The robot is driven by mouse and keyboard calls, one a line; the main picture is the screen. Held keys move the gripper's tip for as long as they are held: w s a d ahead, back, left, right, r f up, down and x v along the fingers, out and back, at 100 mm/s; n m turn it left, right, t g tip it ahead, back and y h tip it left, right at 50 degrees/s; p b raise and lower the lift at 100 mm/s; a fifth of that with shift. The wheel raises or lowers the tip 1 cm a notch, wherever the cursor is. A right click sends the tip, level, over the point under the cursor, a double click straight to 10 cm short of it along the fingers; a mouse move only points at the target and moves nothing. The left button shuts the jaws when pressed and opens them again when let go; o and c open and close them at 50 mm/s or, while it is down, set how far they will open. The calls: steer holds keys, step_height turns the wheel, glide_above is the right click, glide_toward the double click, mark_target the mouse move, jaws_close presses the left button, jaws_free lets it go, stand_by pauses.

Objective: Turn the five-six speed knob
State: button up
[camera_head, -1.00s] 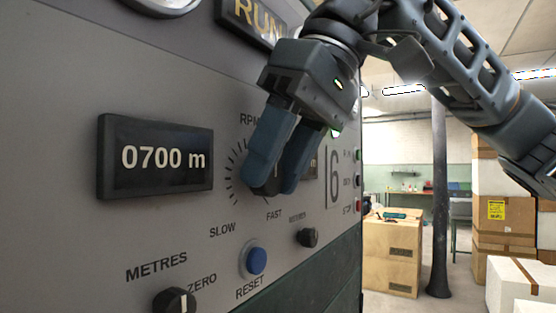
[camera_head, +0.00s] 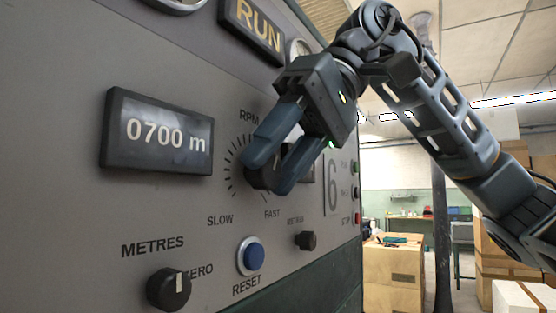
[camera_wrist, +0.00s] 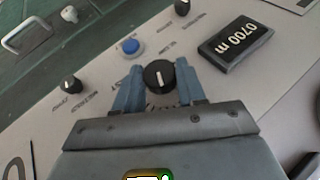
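The speed knob (camera_head: 262,177) is a round black knob on the grey panel, inside a ring of tick marks labelled RPM, SLOW and FAST. In the head view my fingers partly cover it. My gripper (camera_head: 270,178) reaches it from the upper right with its two blue-grey fingers on either side. In the wrist view the knob (camera_wrist: 159,76) sits between the fingertips, which appear to touch its sides, with a white pointer mark on its face. Part of its scale is hidden behind the fingers.
The 0700 m display (camera_head: 157,134) sticks out left of the dial. Below are the METRES ZERO knob (camera_head: 168,289), the blue RESET button (camera_head: 250,256) and a smaller black knob (camera_head: 305,241). Small buttons (camera_head: 356,193) line the panel's right edge. Boxes (camera_head: 392,272) stand beyond.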

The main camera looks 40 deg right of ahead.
steer(key=o, duration=0.4)
steer(key=shift+o, duration=0.2)
steer(key=b+v, duration=0.1)
steer(key=v, duration=0.7)
steer(key=shift+f, duration=0.1)
stand_by(0.3)
